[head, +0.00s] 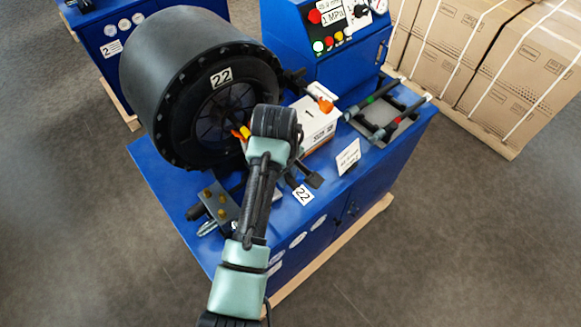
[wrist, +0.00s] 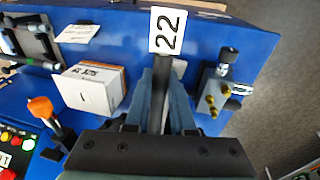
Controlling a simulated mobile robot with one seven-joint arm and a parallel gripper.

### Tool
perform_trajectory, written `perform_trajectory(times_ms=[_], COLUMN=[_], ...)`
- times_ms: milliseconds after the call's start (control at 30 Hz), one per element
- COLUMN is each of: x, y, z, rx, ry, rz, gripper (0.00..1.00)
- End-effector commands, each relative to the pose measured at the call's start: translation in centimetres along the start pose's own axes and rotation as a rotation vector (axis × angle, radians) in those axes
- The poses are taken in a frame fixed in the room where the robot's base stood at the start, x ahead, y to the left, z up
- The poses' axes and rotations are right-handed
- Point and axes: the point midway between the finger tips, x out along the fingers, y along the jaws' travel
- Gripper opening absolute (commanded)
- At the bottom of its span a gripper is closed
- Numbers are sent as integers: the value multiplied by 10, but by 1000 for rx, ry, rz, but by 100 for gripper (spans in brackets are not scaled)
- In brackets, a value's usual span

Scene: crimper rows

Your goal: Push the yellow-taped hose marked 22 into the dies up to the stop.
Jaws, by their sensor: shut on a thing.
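The crimper's black drum, marked 22 (head: 221,77), faces my arm in the head view, with its round die opening in the middle. A yellow-orange band (head: 243,132) shows at that opening, just left of my wrist. In the wrist view my gripper (wrist: 166,105) is shut on the black hose (wrist: 166,70), which runs between its fingers. A white tag marked 22 (wrist: 168,30) shows at the hose's outer end; it also shows in the head view (head: 303,194). My wrist hides most of the hose and the fingers in the head view. How deep the hose sits cannot be told.
A white box marked 1 (head: 318,125) and an orange-knobbed lever (head: 325,105) stand to the right. Beyond are a hose rack (head: 388,115) and a card (head: 348,156). A brass-fitted block (head: 218,203) sits left of my arm. Cardboard boxes (head: 490,60) stand far right.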

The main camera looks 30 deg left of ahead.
Motion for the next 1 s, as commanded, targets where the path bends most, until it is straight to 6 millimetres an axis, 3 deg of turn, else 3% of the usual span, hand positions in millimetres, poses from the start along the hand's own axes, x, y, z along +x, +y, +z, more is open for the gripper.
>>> perform_trajectory(times_ms=[333,1000], x=[2,-15], y=[-2,2], z=[-14,-17], rx=[-7,-10], ry=[-1,-30], rz=[-4,0], gripper=[0,0])
